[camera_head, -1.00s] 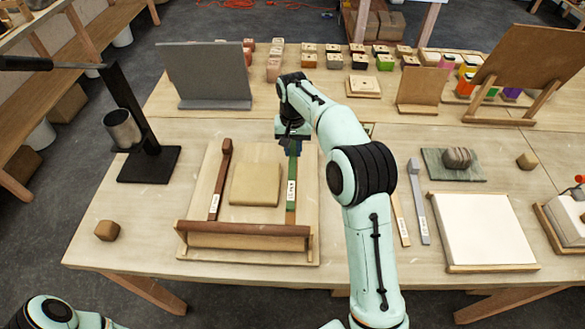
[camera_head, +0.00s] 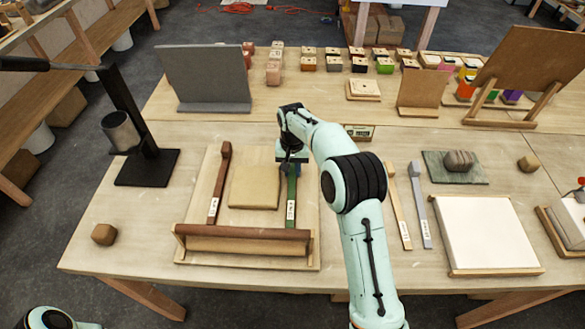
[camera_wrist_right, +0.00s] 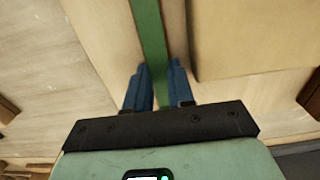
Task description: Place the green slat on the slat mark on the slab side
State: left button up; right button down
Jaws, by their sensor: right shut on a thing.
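The green slat (camera_head: 292,195) runs front to back along the right side of the beige slab (camera_head: 254,187), with a narrow strip of board between them in the head view. Its white label faces up near the front end. My right gripper (camera_head: 290,166) is shut on the slat toward its back end. In the right wrist view the slat (camera_wrist_right: 149,40) passes between the blue fingers (camera_wrist_right: 157,85), beside the slab (camera_wrist_right: 240,35). I cannot make out the slat mark. Whether the slat rests on the board is unclear. My left gripper is out of view.
A dark red slat (camera_head: 219,185) lies left of the slab on the wooden board (camera_head: 205,165). A brown roller bar (camera_head: 243,232) crosses the board's front. A tan slat (camera_head: 399,212) and a grey slat (camera_head: 420,205) lie right of my arm, beside a white panel (camera_head: 485,232).

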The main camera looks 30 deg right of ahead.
jog(key=c, duration=1)
grip_release()
jog(key=shift+f, duration=0.15)
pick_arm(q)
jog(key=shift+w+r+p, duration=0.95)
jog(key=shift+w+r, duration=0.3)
pick_arm(e)
notch_tip(320, 180, up, 12)
jog(key=shift+r, duration=0.2)
